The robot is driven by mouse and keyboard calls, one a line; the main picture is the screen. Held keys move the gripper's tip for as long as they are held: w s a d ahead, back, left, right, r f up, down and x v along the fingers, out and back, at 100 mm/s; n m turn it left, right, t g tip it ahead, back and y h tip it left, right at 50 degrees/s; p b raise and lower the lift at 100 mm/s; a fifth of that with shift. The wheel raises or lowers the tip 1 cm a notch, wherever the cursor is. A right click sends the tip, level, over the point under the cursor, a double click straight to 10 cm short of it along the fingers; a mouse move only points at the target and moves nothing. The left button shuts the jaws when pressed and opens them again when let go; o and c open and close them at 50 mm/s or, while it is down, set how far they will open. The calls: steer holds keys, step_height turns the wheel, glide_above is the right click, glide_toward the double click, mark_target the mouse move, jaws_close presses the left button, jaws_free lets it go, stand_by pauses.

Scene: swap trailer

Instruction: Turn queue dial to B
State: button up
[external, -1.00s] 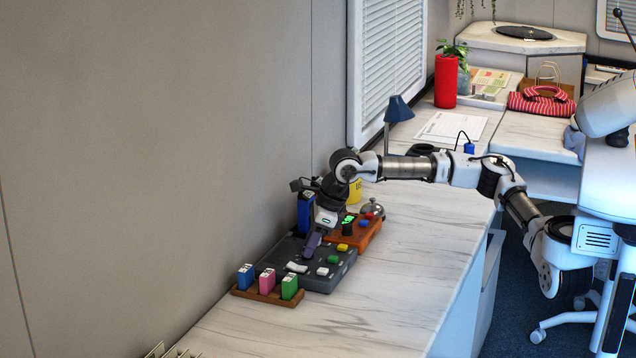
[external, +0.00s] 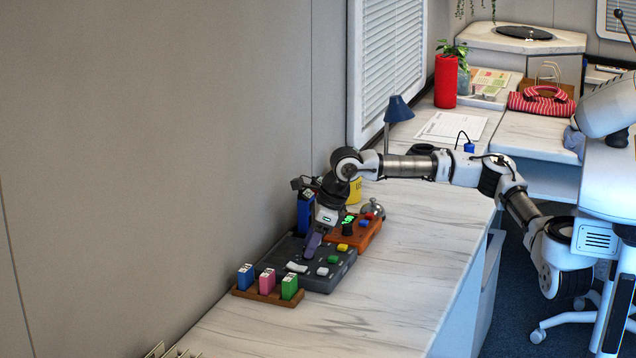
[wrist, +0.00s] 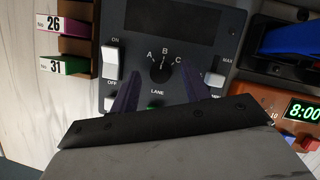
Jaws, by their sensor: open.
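The dial (wrist: 160,71) is a dark round knob on the dark grey control panel (wrist: 225,22), with A, B and C around its top and LANE printed below. Its pointer is too small to read surely, but it looks to be near B. My gripper (wrist: 161,77) is open, with its purple fingers at the left and right of the dial, apart from each other. I cannot tell whether they touch the knob. In the external view my gripper (external: 312,246) points down at the panel (external: 322,284) and hides the dial.
A white ON/OFF switch (wrist: 110,62) is left of the dial, and a slider (wrist: 214,79) is right of it. A wooden rack (external: 268,295) with coloured tags stands in front of the panel. An orange box with a green display (external: 348,220) stands behind it. Counter at the right is clear.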

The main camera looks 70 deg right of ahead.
steer(key=v, duration=1.3)
steer(key=shift+s, duration=0.2)
steer(key=shift+a+r, duration=0.1)
steer(key=shift+a, duration=0.05)
